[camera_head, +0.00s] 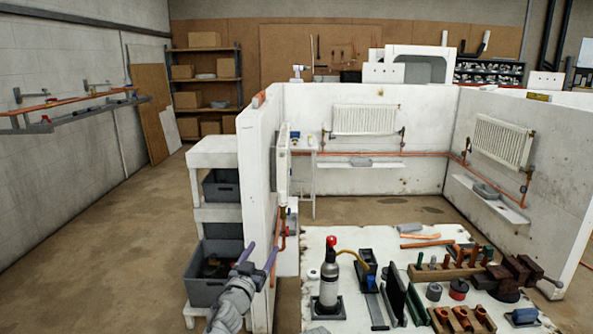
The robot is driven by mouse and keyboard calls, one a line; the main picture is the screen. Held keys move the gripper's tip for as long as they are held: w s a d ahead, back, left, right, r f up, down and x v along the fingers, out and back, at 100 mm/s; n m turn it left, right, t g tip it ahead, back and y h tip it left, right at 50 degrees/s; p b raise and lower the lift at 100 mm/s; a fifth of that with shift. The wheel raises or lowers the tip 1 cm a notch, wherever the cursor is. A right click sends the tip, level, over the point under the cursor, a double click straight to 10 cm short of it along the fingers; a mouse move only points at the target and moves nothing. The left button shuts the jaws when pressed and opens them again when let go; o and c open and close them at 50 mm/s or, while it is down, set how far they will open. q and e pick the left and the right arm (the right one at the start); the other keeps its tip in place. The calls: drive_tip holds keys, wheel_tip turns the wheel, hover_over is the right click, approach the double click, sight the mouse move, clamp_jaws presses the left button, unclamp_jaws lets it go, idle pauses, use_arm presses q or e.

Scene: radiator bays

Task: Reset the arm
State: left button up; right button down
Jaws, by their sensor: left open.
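My left arm comes in from the bottom edge, left of centre. Its gripper (260,254) has two purple-grey fingers that stand apart with nothing visible between them. It shows in front of the near end of the white partition wall (257,180), beside the grey bin (203,287) of the shelf unit. I cannot tell whether it touches either one. My right gripper is not in view.
A pale worktop (316,243) at the lower right carries a gas torch (329,285), wooden tool blocks (462,318) and several small parts. White radiators (364,120) hang in the bay behind. The floor (110,265) at left is clear.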

use_arm(q)
drive_tip(key=s+a+f+n+g+y, duration=0.2)
drive_tip(key=s+f+g+y, duration=0.15)
drive_tip(key=f, duration=0.25)
drive_tip(key=s+a+f+n+g+y, duration=0.25)
drive_tip(key=f+g+y, duration=0.2)
drive_tip(key=f, duration=0.25)
drive_tip(key=s+d+f+m+g+h, duration=0.1)
drive_tip(key=s+d+f+g, duration=0.3)
drive_tip(key=s, duration=0.7)
drive_tip(key=s+d+f+m+g+p, duration=0.1)
drive_tip(key=s+d+f+m+g, duration=0.3)
drive_tip(key=s, duration=0.7)
drive_tip(key=f+g, duration=0.1)
drive_tip(key=g, duration=0.1)
drive_tip(key=shift+f+g+h, duration=0.25)
drive_tip(key=shift+g+h, duration=0.05)
drive_tip(key=shift+h, duration=0.1)
